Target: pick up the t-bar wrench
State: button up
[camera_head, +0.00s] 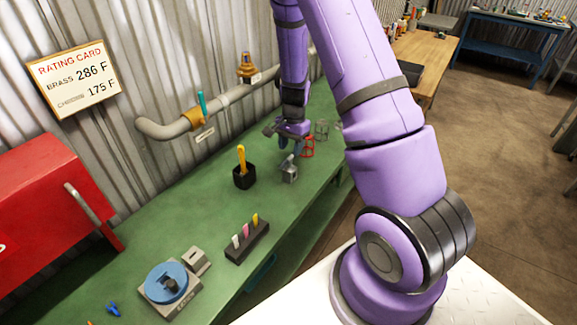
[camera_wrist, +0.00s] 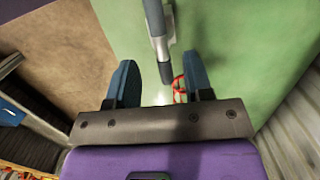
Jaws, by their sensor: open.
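The likely t-bar wrench is a grey metal bar with a dark end (camera_wrist: 158,35) in the wrist view. It enters from the top edge, and its dark end lies between my fingers in the picture. In the head view a small grey metal piece (camera_head: 289,172) stands on the green bench just below my gripper (camera_head: 288,133); it seems to be the same thing, too small to tell its shape. My gripper also shows in the wrist view (camera_wrist: 160,82), with its two dark blue fingers apart. Contact with the bar cannot be told.
A red wire ring (camera_head: 307,147) and a grey one (camera_head: 321,129) stand close by on the green bench (camera_head: 215,208). A black cup with a yellow tool (camera_head: 243,175) is to the left. A pipe (camera_head: 235,97) runs along the wall behind.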

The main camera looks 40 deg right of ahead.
aim_at(290, 156)
jog(key=shift+a+f, duration=0.2)
jog(key=shift+f, duration=1.5)
jog(key=shift+a+f, duration=0.15)
jog(key=shift+f, duration=1.5)
grip_shut()
